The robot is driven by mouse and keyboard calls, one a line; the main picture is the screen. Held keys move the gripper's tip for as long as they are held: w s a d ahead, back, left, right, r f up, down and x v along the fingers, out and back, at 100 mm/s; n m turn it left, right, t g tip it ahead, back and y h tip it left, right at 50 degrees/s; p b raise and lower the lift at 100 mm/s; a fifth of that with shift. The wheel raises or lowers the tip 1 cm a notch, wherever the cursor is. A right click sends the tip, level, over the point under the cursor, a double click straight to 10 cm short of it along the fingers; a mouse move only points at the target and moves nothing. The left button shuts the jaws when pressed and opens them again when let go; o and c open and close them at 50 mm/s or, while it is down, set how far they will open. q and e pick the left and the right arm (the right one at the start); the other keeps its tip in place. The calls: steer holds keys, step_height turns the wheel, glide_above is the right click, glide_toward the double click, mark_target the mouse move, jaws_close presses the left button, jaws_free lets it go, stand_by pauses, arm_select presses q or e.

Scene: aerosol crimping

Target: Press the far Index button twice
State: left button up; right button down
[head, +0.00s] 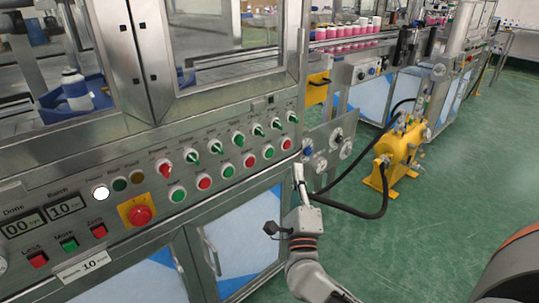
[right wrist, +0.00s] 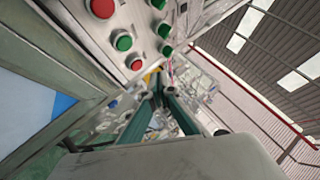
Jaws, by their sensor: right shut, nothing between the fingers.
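The steel control panel (head: 150,165) carries a lower row of round red and green push buttons below a row of switch knobs. At its far end are a red button (head: 286,144) and a green button (head: 268,152). The labels are too small to read, so I cannot tell which is Index. My right gripper (head: 299,172) is shut and empty, just below and right of the far red button, apparently apart from it. In the right wrist view its fingers (right wrist: 160,100) point past the panel's end, with a small red button (right wrist: 136,64) and a green button (right wrist: 124,42) at upper left.
A red emergency stop (head: 139,214) on a yellow plate and the counter displays (head: 65,206) are at the panel's near end. Beyond the panel stand a yellow pump unit (head: 400,150) with black hoses and a conveyor with pink cans (head: 345,30). Green floor lies open at right.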

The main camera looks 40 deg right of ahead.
mark_target(269, 153)
arm_select(q)
steer(key=shift+w+d+r+b, duration=0.45)
steer(key=shift+d+r+b, duration=0.1)
steer(key=shift+b, duration=0.05)
arm_select(e)
steer(key=w, duration=0.7)
steer(key=shift+w+a, duration=0.15)
steer(key=shift+a, duration=0.15)
arm_select(q)
steer(key=shift+s+f, duration=0.2)
stand_by(0.4)
steer(key=shift+r, duration=0.15)
arm_select(e)
steer(key=shift+w+f, duration=0.1)
steer(key=shift+w, duration=0.3)
